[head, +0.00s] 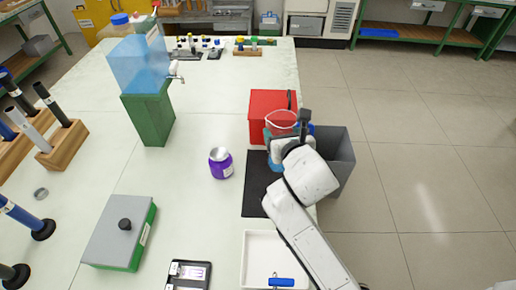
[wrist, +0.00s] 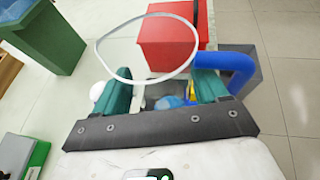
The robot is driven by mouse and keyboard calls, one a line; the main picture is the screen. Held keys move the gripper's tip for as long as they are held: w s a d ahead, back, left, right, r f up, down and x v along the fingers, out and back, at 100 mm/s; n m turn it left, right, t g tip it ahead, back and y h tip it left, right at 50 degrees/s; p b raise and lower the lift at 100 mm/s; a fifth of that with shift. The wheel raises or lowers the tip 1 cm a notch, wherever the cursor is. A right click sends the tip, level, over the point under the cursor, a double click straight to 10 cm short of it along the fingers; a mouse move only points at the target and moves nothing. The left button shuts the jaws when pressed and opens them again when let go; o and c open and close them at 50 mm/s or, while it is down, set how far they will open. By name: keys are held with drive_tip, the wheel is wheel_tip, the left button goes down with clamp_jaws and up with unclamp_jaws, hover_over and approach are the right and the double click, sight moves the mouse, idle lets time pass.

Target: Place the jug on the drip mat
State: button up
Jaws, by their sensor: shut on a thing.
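The clear jug with a white rim and blue handle is in my gripper; its rim shows in the head view (head: 282,118). In the wrist view its blue handle (wrist: 238,65) stands at the right, outside the finger. My gripper (head: 284,136) is shut on the jug, a teal finger on each side in the wrist view (wrist: 165,92). The jug looks about upright. The black drip mat (head: 257,196) lies flat on the table, and my arm covers its right side. The jug is near the mat's far end; I cannot tell whether its base touches.
A red box (head: 268,102) stands just beyond the jug, with a grey bin (head: 342,160) to the right. A purple jar (head: 221,163) stands left of the mat. A white tray (head: 257,245) lies nearer. A blue water tank (head: 140,65) sits on a green stand at far left.

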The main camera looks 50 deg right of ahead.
drive_tip(key=w+f+b, duration=0.1)
drive_tip(key=w+f, duration=0.6)
drive_tip(key=f, duration=0.3)
drive_tip(key=shift+w, duration=0.2)
drive_tip(key=shift+f, duration=0.2)
drive_tip(key=o, duration=1.4)
drive_tip(key=v, duration=1.2)
drive_tip(key=shift+r, duration=0.15)
